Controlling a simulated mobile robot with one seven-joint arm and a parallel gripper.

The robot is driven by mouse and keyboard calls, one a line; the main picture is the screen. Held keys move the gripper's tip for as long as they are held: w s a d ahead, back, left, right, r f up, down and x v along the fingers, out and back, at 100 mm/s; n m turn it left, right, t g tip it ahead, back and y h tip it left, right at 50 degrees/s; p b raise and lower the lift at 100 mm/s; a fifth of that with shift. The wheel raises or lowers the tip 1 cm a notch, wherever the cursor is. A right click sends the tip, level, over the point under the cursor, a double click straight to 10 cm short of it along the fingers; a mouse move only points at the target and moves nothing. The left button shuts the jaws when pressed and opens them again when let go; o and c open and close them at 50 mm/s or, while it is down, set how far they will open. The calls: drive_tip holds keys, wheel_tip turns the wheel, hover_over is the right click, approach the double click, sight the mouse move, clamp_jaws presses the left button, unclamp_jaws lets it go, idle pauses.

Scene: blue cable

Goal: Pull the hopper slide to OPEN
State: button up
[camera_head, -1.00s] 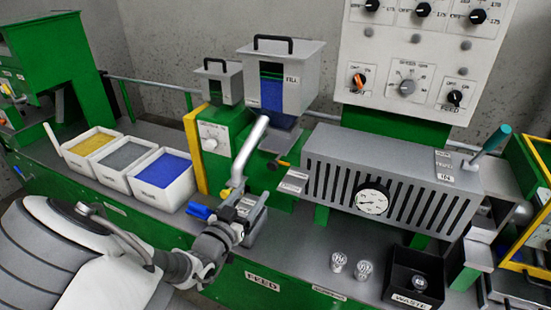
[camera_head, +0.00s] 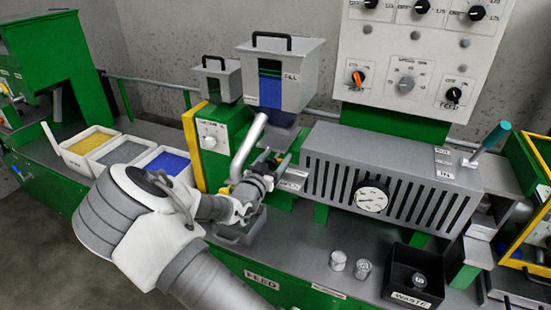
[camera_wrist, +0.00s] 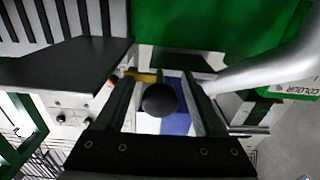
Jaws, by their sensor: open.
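The main hopper (camera_head: 300,90) is a grey box with a window of blue material, standing on the green machine. The slide's black ball knob (camera_wrist: 159,100) shows in the wrist view, between the two open fingers of my gripper (camera_wrist: 165,80). I see a gap on each side, and cannot tell whether a finger touches it. A yellow-orange part (camera_wrist: 140,76) shows just beyond the knob. In the head view my gripper (camera_head: 272,166) is below the hopper, beside the slanted grey pipe (camera_head: 247,150). My wrist and fingers hide most of the slide there.
The slotted grey barrel (camera_head: 400,170) with a round gauge is close to the right of my gripper. White bins (camera_head: 165,165) stand left, partly behind my arm.

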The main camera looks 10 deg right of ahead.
clamp_jaws()
idle(0.4)
idle(1.0)
